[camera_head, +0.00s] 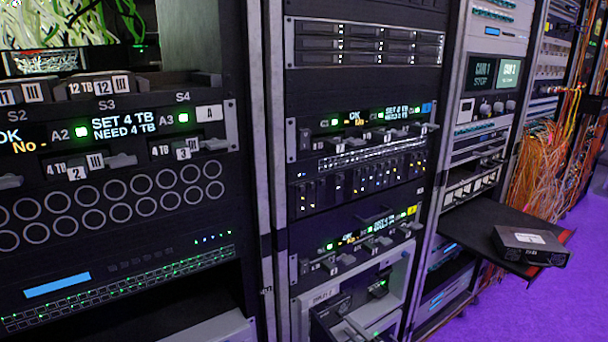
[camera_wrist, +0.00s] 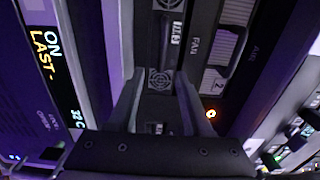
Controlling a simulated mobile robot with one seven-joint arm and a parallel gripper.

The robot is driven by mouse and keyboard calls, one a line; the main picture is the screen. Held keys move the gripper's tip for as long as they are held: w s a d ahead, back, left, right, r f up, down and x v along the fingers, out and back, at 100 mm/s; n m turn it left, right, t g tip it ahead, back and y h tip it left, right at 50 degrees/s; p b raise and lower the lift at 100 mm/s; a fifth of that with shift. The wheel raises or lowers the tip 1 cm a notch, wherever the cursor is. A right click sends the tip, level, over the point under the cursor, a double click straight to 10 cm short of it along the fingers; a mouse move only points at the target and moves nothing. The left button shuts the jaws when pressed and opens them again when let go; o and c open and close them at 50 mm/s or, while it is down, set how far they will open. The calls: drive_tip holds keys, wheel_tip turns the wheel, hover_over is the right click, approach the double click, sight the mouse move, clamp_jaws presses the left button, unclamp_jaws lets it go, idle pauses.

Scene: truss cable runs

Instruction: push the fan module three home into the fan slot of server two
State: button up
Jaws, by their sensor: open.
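In the wrist view my gripper (camera_wrist: 160,88) is open, its two dark fingers apart. The slot opening is not clearly visible. In the head view a grey-faced unit (camera_head: 399,277) at bottom centre has dark parts in front of it.
A lit display (camera_wrist: 48,65) is at left in the wrist view. In the head view, racks stand close together. A pull-out shelf (camera_head: 474,222) juts into the aisle at right, with a black box (camera_head: 530,246) on it. Orange cables (camera_head: 541,150) hang beyond; purple floor is clear at right.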

drive_tip(key=p+v, duration=0.2)
drive_tip(key=v, duration=1.1)
drive_tip(key=shift+p, duration=0.4)
drive_tip(key=shift+r, duration=0.2)
